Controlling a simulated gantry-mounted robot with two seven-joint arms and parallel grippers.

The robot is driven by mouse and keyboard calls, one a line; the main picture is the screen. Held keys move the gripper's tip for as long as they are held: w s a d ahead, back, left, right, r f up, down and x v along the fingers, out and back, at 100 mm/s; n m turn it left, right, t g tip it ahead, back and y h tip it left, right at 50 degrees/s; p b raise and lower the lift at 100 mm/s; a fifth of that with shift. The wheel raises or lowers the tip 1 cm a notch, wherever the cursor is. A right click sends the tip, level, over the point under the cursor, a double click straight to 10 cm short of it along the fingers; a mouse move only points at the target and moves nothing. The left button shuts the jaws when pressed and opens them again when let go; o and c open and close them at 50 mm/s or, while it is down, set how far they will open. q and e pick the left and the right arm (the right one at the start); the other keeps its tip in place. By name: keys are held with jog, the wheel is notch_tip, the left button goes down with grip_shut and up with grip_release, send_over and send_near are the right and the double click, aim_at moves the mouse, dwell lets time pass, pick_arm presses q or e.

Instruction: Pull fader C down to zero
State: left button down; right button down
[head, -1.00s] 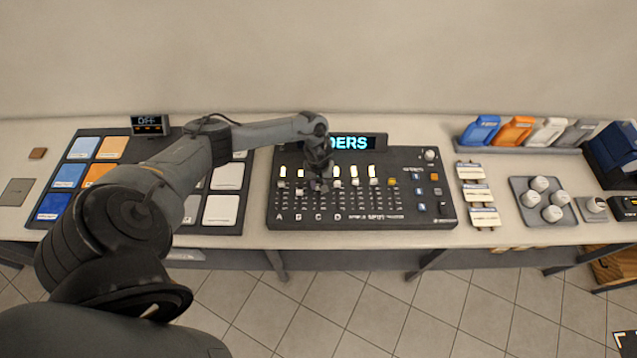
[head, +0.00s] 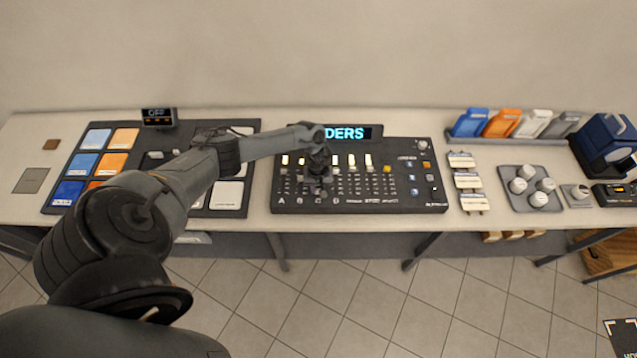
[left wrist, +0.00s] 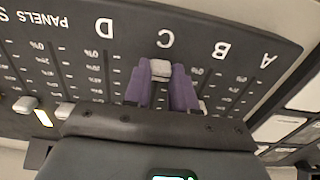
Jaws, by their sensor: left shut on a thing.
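The fader panel (head: 400,190) lies on the bench, with letters A to D along its front edge and a lit display reading "DERS" behind my arm. My left gripper (head: 318,192) is over the C column, low near the letters. In the left wrist view, its two purple finger pads stand on either side of the pale cap of fader C (left wrist: 161,69), shut on it. The cap is close to the letter C, near the height of the neighbouring 0% marks. C's own scale and slot are partly hidden by the fingers. My right gripper is not in view.
Other fader caps (left wrist: 65,110) stand farther back in neighbouring columns. A pad board with blue, orange and white tiles (head: 110,138) is at the left. Labelled white blocks (head: 467,181) and a tray of round knobs (head: 520,200) are at the right.

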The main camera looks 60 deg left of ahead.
pick_arm(q)
jog(key=shift+d, duration=0.2)
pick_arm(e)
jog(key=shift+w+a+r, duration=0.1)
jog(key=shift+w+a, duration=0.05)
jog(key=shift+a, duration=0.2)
pick_arm(q)
jog(key=c, duration=0.9)
grip_release()
jog(key=shift+s, duration=0.15)
jog(key=shift+c, duration=0.2)
notch_tip(320, 180, up, 11)
jog(key=shift+f+p, duration=0.1)
jog(key=shift+p, duration=0.5)
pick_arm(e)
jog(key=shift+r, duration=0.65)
